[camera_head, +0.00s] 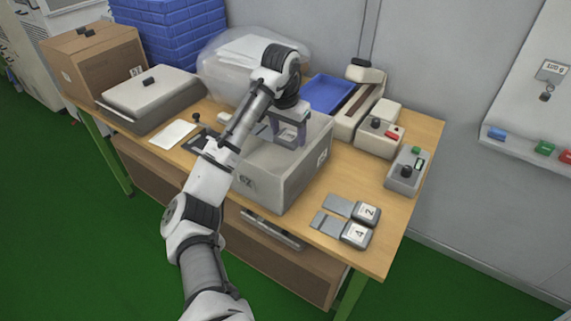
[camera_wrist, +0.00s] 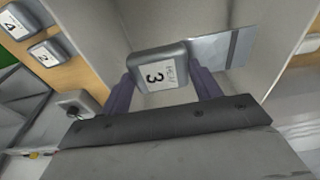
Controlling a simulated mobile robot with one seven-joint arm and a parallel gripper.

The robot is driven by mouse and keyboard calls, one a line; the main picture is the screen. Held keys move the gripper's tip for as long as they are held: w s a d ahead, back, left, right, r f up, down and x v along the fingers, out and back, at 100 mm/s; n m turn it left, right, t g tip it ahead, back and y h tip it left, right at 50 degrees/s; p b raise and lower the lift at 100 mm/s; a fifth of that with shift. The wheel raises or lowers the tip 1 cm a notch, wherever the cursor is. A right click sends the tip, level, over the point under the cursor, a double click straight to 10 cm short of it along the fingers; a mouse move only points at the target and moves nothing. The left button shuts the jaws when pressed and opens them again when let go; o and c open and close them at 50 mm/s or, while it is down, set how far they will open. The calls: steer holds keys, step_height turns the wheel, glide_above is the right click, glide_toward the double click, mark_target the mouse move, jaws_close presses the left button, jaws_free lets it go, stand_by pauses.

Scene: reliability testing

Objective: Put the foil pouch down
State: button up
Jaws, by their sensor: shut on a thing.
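The foil pouch (camera_wrist: 222,48) is a flat silver strip attached to a grey block with a white label reading 3 (camera_wrist: 158,68). My gripper (camera_head: 287,135) is down at the grey open-topped box (camera_head: 257,181), its fingers at the box's mouth. In the wrist view my gripper (camera_wrist: 165,87) has one finger on each side of the labelled block and is shut on it. The pouch lies between the box's pale walls in that view. I cannot tell whether it touches the box's floor.
Two similar pouches, labelled 2 (camera_head: 366,213) and 4 (camera_head: 355,234), lie at the table's front right. A control box (camera_head: 405,171) stands behind them. A blue tray (camera_head: 330,93) and a clear bag (camera_head: 222,62) are behind the box. A white card (camera_head: 172,134) lies left.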

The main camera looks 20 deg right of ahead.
step_height(320, 180, down, 12)
steer(key=shift+r+p, duration=0.2)
steer(key=shift+p, duration=0.3)
steer(key=o, duration=1)
steer(key=shift+f, duration=0.15)
steer(key=r, duration=0.4)
steer(key=a+r, duration=0.1)
steer(key=r, duration=0.3)
steer(key=s+r, duration=0.1)
steer(key=r, duration=0.3)
steer(key=shift+a+r+b, duration=0.15)
steer(key=shift+a+b, duration=0.1)
steer(key=shift+b, duration=0.05)
